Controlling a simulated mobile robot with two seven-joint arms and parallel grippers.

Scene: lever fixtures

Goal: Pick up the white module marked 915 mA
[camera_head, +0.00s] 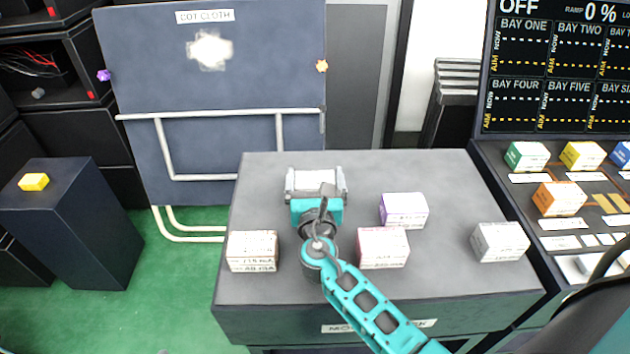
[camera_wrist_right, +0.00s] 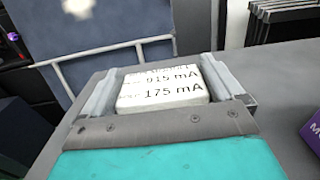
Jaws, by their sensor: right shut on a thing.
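The white module marked 915 mA (camera_wrist_right: 160,92) sits between the two fingers of my right gripper (camera_wrist_right: 163,84) in the wrist view. Its label also reads 175 mA. In the head view my right gripper (camera_head: 316,182) is over the back part of the grey bench top, shut on the module (camera_head: 318,178), which is partly hidden by the wrist. I cannot tell whether the module touches the bench. My left gripper is not in view.
On the grey bench (camera_head: 285,165) stand a cream module (camera_head: 253,251), a pink module (camera_head: 383,248), a purple module (camera_head: 404,210) and a white module (camera_head: 500,242). A console (camera_head: 490,160) with coloured modules is on the right. A blue panel (camera_head: 215,75) stands behind.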

